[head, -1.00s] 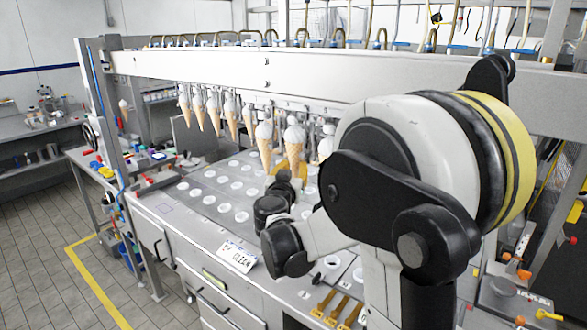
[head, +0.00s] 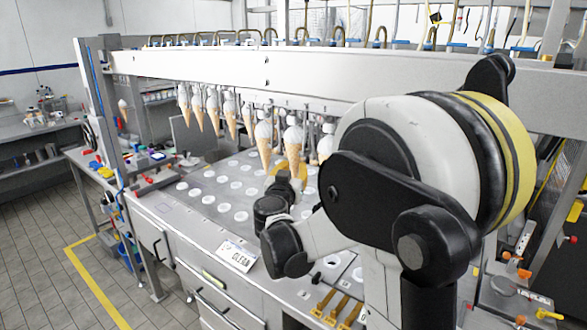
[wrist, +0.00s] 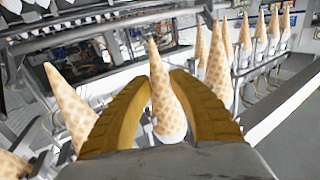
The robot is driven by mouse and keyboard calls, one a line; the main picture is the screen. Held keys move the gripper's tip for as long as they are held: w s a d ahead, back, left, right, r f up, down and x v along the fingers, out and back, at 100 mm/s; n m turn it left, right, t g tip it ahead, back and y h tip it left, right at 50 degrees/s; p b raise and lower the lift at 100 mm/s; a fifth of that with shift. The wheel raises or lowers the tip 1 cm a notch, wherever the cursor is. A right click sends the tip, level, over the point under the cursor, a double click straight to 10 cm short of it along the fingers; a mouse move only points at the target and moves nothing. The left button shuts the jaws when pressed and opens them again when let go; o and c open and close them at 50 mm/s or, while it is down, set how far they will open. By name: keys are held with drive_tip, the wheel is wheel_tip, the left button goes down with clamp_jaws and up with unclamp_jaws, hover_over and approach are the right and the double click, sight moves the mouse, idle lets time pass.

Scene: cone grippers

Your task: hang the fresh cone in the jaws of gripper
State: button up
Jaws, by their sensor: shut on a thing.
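My gripper (wrist: 166,84) has yellow fingers, shut around a waffle cone (wrist: 162,100) in the wrist view. That view is turned over, so the cone's point is at the top and its white end at the bottom, partly hidden by my palm. In the head view my gripper (head: 287,176) is below the row of hanging grippers, and the cone (head: 293,147) is point down, its white top close under a hanging gripper (head: 291,121). I cannot tell whether those jaws touch it.
Several white-topped cones hang to the left (head: 230,117), one close beside mine (head: 264,142). Another (head: 325,147) is to the right, partly behind my arm. A long white beam (head: 230,74) runs above. The bench (head: 205,187) below has rows of white round spots.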

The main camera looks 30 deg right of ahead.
drive_tip(key=shift+f, duration=0.25)
idle(0.4)
drive_tip(key=o, duration=1.2)
drive_tip(key=s+a, duration=0.3)
drive_tip(key=a, duration=0.5)
drive_tip(key=shift+a, duration=0.25)
idle(0.6)
